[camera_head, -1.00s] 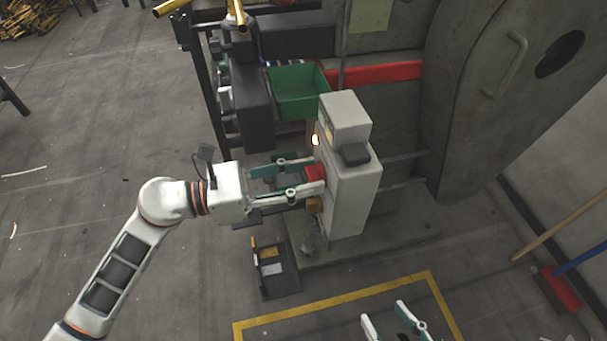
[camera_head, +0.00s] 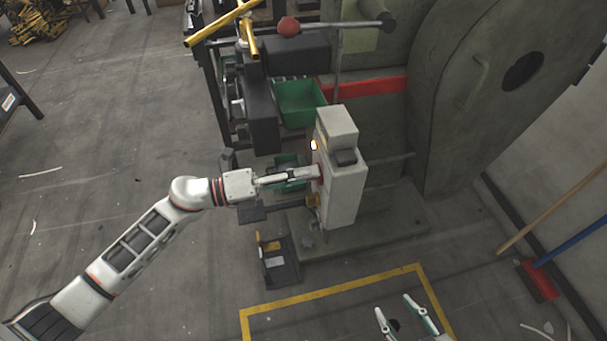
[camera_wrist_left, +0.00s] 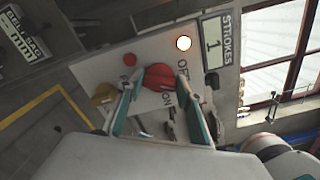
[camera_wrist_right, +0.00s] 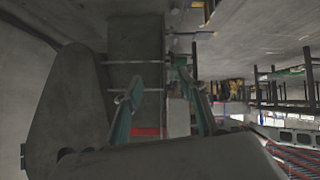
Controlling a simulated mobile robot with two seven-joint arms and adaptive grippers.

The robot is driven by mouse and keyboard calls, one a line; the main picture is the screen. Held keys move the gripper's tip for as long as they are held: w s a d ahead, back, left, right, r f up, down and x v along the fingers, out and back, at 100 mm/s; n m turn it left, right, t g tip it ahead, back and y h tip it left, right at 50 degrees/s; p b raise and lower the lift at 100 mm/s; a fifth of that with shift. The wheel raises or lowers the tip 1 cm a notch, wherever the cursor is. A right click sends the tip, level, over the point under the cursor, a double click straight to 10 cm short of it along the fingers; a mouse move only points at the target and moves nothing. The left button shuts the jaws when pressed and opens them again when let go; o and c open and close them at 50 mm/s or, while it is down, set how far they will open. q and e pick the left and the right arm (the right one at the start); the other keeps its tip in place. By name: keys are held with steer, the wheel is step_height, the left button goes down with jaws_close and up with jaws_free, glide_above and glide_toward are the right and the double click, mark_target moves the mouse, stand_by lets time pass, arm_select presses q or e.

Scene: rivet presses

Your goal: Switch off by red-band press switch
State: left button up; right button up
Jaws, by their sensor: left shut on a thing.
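The press (camera_head: 455,125) carries a red band (camera_head: 375,86). A light grey switch box (camera_head: 342,190) stands in front of it. In the left wrist view the box's face (camera_wrist_left: 145,98) shows a red rotary knob (camera_wrist_left: 160,77) between OFF and ON labels, and a lit lamp (camera_wrist_left: 183,43) that also glows in the head view (camera_head: 313,145). My left gripper (camera_head: 316,174) is shut on the red knob, one finger on each side. The knob's exact setting is hard to tell. My right gripper (camera_head: 405,302) is open and empty, low over the floor; its fingers also show in the right wrist view (camera_wrist_right: 160,78).
A green bin (camera_head: 300,102) sits behind the box. A dark small stand (camera_head: 277,262) is on the floor below. A yellow floor line (camera_head: 330,290) runs in front. A red-headed broom (camera_head: 540,282) leans at the right. Open floor lies at the left.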

arm_select(q)
steer(key=n+p, duration=0.2)
steer(key=n, duration=0.3)
steer(key=shift+w+n+p, duration=0.1)
steer(key=shift+n+p, duration=0.2)
arm_select(e)
steer(key=shift+s+d+r, duration=0.1)
steer(key=shift+d+r, duration=0.1)
steer(key=shift+d, duration=0.2)
steer(key=shift+s+f, duration=0.1)
steer(key=shift+f, duration=0.1)
steer(key=shift+a, duration=0.15)
arm_select(q)
steer(key=o, duration=1.1)
steer(key=shift+f, duration=0.1)
arm_select(e)
steer(key=shift+r, duration=0.2)
